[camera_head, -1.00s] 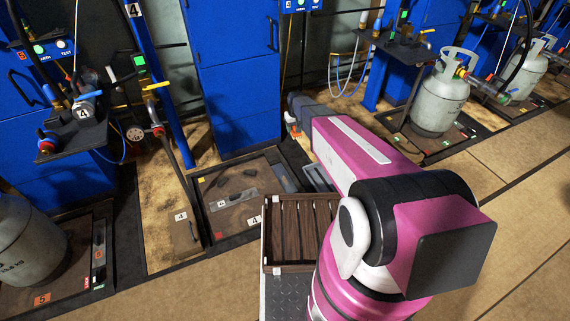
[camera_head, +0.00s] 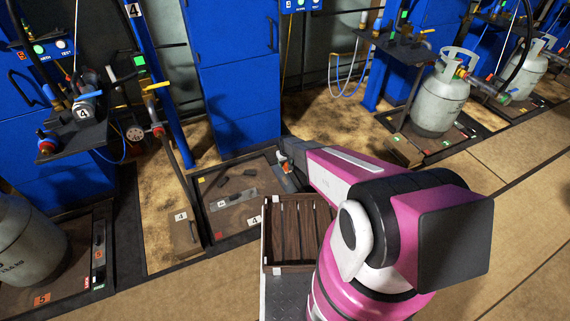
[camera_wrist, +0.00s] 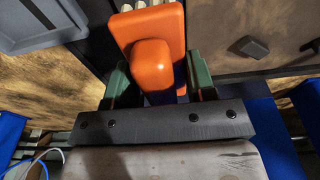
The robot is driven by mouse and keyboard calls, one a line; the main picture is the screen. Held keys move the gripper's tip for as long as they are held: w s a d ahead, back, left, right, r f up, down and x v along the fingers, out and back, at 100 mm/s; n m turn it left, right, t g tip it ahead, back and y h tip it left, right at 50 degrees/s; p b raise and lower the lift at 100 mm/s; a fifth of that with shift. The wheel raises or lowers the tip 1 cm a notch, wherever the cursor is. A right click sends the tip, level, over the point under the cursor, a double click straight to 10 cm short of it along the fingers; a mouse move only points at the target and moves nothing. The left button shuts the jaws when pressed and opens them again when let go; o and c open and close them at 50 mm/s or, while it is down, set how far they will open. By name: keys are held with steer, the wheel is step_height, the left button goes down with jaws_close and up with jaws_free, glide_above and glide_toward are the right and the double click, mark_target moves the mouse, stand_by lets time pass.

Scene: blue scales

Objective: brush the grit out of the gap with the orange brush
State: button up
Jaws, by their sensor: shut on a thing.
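My gripper (camera_wrist: 152,85) is shut on the orange brush (camera_wrist: 153,32), whose block and rounded handle sit between the green fingers in the wrist view. Pale bristle tufts show at the top edge. In the head view, a small bit of orange of the brush (camera_head: 283,164) shows at the arm's end, over the back right corner of the number 4 scale (camera_head: 238,203). Dark lumps (camera_head: 222,182) lie on that scale, and one lump (camera_wrist: 248,47) shows right of the brush in the wrist view. I cannot make out the gap or any grit in it.
A slatted wooden crate (camera_head: 268,244) stands in front of the scale. A grey tray (camera_wrist: 60,22) is at upper left in the wrist view. Blue cabinets (camera_head: 235,75) stand behind. Gas cylinders (camera_head: 437,100) are at right and far left. A slanting pipe (camera_head: 176,165) stands left of the scale.

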steer(key=shift+f, duration=3.65)
steer(key=shift+r, duration=0.1)
